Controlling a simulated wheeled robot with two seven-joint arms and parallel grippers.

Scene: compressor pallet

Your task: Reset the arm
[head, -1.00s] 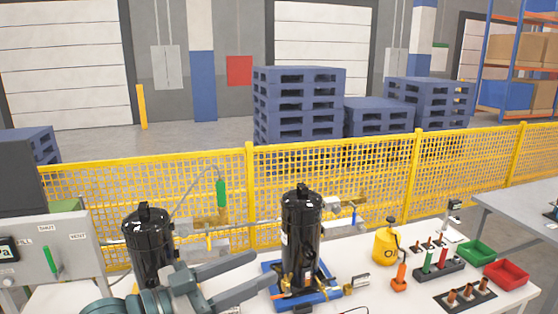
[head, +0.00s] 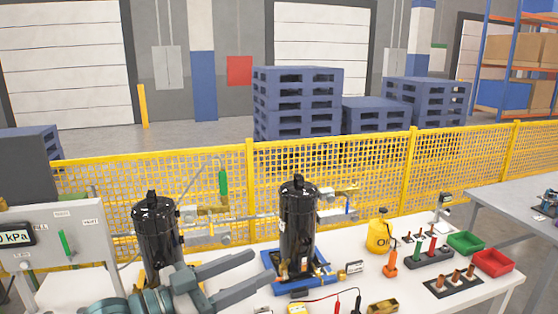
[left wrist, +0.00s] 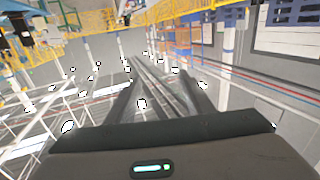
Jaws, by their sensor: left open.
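My left gripper (head: 258,279) reaches in from the lower left in the head view. Its two grey fingers are spread apart with nothing between them, and they show in front of the table and the black compressors. In the left wrist view the dark fingers (left wrist: 165,95) also show apart and empty, with floor and yellow fence behind them. One black compressor (head: 297,222) stands upright on a blue pallet (head: 322,277). Another black compressor (head: 157,235) stands to its left, its lower part hidden behind my arm. My right gripper is not in view.
A panel with a gauge (head: 14,236) stands at the left. A yellow oil can (head: 379,237), a green bin (head: 466,243), a red bin (head: 493,262) and tool holders are on the white table's right side. A yellow mesh fence (head: 330,180) runs behind.

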